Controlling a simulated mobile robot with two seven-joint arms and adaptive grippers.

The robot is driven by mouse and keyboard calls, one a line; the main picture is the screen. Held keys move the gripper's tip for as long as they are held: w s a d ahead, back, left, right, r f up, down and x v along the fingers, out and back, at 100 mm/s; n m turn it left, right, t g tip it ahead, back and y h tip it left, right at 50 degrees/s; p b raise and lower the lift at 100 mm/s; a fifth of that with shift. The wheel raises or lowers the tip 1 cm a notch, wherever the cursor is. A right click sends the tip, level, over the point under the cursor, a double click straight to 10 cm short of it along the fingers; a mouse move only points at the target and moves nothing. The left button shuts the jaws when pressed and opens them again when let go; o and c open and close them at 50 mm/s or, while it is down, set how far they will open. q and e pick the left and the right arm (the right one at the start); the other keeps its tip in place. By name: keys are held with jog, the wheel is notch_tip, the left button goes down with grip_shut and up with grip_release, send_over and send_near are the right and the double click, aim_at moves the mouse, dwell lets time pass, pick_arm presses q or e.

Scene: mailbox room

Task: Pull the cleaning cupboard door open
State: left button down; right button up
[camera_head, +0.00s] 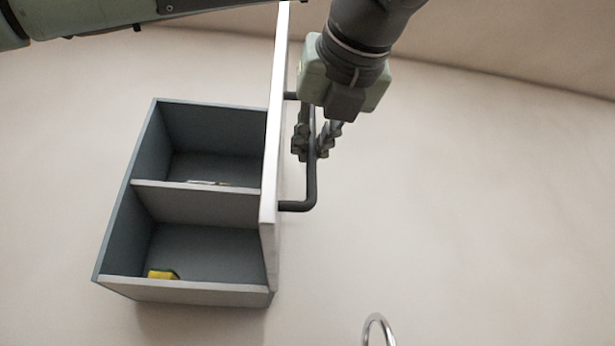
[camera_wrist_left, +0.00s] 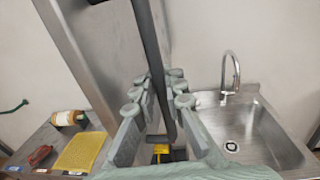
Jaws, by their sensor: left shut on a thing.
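The cleaning cupboard (camera_head: 118,215) is a grey box with two compartments, its front open. Its pale door (camera_head: 272,150) stands swung out, seen nearly edge-on along the cupboard's right side. A dark bar handle (camera_head: 311,185) sticks out from the door's right face. My left gripper (camera_head: 314,142) is shut around the handle's straight part. In the left wrist view the handle (camera_wrist_left: 148,45) runs down between the fingers of the gripper (camera_wrist_left: 160,112), with the grey door (camera_wrist_left: 105,55) beside it. My right gripper is not in view.
A yellow item (camera_head: 162,274) lies in the lower compartment. In the left wrist view a steel sink (camera_wrist_left: 255,135) with a curved tap (camera_wrist_left: 232,72) is at right; a bottle (camera_wrist_left: 68,118) and yellow cloth (camera_wrist_left: 80,152) lie at left. The space right of the door is clear.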

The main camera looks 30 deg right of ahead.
pick_arm(q)
jog(key=shift+s+d+f, duration=0.15)
jog(key=shift+s+d, duration=0.05)
jog(key=shift+d, duration=0.05)
jog(key=c, duration=1.9)
grip_release()
jog(key=shift+c, duration=0.2)
jog(key=shift+o, duration=0.4)
jog(key=shift+s, duration=0.15)
jog(key=shift+a, duration=0.1)
jog(key=v, duration=0.7)
jog(key=shift+s, duration=0.15)
